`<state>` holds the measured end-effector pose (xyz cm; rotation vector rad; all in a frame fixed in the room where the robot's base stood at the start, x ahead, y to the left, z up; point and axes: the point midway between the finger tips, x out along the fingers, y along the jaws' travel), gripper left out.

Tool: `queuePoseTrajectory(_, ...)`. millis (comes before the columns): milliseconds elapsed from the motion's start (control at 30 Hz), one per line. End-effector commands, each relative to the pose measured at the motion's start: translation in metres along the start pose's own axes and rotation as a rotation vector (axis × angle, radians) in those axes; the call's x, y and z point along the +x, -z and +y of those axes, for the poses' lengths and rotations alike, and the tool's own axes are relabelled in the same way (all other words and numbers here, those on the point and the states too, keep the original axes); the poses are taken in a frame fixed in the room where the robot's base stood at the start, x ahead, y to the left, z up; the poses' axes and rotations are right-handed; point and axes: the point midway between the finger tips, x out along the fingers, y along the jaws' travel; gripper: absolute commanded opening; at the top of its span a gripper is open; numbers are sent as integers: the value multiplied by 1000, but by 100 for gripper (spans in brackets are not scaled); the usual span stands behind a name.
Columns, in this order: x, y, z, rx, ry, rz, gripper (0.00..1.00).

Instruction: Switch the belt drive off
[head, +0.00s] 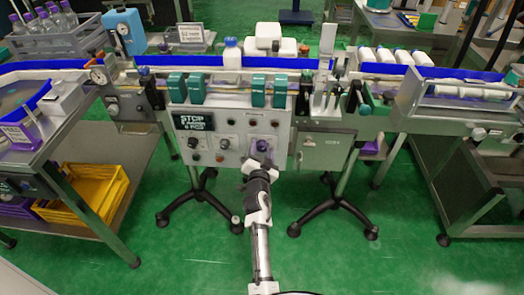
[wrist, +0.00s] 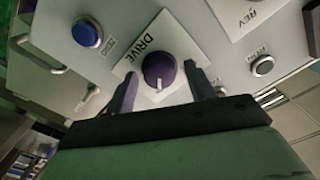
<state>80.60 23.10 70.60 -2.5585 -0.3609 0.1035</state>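The drive knob (wrist: 159,66) is dark purple and round, with a white pointer mark, on a white plate lettered DRIVE. In the wrist view its pointer faces the lower edge of the picture, toward my gripper. My gripper (wrist: 160,72) is open, with one dark finger on each side of the knob and gaps showing between fingers and knob. Whether the fingertips reach beside the knob or stop short of it, I cannot tell. In the head view my gripper (head: 256,165) is at the front of the grey control panel (head: 232,151), just below the purple knob (head: 262,145).
A dark display (head: 194,121) shows STOP. A white bottle (head: 232,54) stands on the conveyor above. Stand legs flank my arm; green floor is open in front.

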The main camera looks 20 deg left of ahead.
Motion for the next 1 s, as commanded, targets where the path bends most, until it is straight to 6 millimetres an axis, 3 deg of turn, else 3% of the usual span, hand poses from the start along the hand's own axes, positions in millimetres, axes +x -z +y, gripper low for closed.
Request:
queuePoseTrajectory(33, 0, 0, 0, 0, 0, 0, 47)
queuePoseTrajectory(300, 0, 0, 0, 0, 0, 0, 13)
queuePoseTrajectory(667, 0, -1, 0, -62, -1, -1, 13)
queuePoseTrajectory(1000, 0, 0, 1, -316, -2, 0, 13)
